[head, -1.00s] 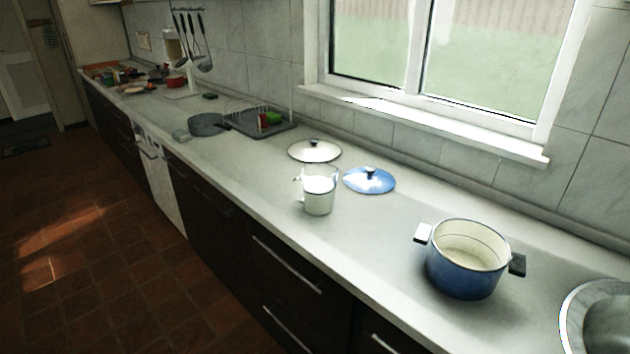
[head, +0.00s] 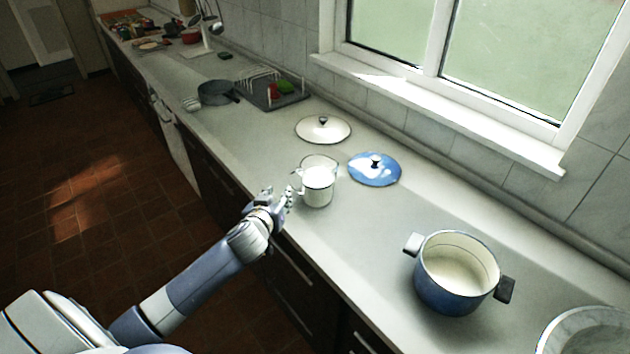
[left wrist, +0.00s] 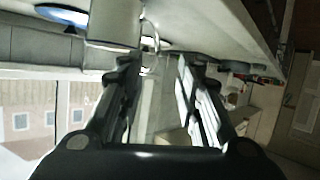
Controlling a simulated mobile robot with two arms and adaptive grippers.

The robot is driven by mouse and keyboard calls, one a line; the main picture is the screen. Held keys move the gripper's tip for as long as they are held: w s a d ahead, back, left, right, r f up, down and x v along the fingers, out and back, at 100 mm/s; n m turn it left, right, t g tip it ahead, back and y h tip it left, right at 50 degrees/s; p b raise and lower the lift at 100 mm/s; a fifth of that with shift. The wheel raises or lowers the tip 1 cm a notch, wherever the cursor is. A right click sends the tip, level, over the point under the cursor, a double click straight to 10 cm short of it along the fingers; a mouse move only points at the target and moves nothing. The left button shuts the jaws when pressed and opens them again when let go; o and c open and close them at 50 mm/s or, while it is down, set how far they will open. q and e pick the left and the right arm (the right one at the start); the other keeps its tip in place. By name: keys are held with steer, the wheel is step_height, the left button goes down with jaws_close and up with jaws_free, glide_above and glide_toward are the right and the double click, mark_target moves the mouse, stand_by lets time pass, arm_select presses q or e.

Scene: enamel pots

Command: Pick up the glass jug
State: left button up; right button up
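The clear glass jug (head: 320,162) stands upright on the counter, its lower part hidden by a white enamel mug (head: 317,192) in front of it. My left gripper (head: 279,194) is just left of the mug and jug, above the counter's front edge. Its two fingers are apart with nothing between them, as the left wrist view (left wrist: 158,75) also shows. In that upside-down view the white mug (left wrist: 113,24) and its handle lie past the fingertips at upper left. I cannot make out the jug clearly there. My right gripper is not in view.
A white lid (head: 323,130) and a blue lid (head: 375,169) lie behind the jug. A blue pot (head: 445,300) stands to the right, near a round sink (head: 590,335). A dark pan (head: 215,93) and dish rack (head: 275,95) are farther left. The counter between mug and pot is clear.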

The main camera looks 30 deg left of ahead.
mark_target(290, 181)
arm_select(q)
steer(key=shift+p+x, duration=1.05)
steer(key=shift+x, duration=4.2)
steer(key=shift+d, duration=0.2)
steer(key=shift+c, duration=0.2)
jaws_close()
steer(key=shift+w+r, duration=0.2)
